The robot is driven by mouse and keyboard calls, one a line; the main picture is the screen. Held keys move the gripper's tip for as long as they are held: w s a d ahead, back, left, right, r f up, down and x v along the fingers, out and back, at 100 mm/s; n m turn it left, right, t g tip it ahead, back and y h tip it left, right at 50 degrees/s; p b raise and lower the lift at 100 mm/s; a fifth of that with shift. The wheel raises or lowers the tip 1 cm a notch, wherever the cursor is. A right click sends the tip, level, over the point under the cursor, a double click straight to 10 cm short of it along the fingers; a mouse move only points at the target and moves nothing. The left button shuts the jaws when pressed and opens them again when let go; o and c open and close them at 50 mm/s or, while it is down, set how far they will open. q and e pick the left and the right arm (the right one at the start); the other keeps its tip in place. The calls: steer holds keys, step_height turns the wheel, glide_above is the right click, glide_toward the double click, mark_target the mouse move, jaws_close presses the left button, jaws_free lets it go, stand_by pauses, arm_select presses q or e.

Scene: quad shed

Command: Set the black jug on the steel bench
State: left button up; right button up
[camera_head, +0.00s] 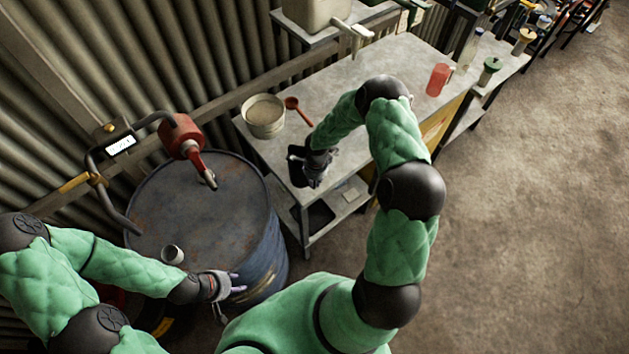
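The steel bench (375,75) runs along the corrugated wall, its grey top partly behind my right arm. A small black shape (297,154) at the bench's near edge, against my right gripper (313,178), looks like the black jug. It is too dark and small to tell its outline from the fingers. I cannot tell whether the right gripper is shut on it, or whether it touches the bench. My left gripper (238,282) is open and empty beside the right side of the blue drum (262,235).
On the bench are a round tub (264,117), a red scoop (297,108) and a red jug (438,79). A small cup (172,254) and a red hand pump (184,137) are on the drum. A raised shelf holds a pale container (315,12). Floor at right is clear.

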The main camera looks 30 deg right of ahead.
steer(key=o, duration=0.3)
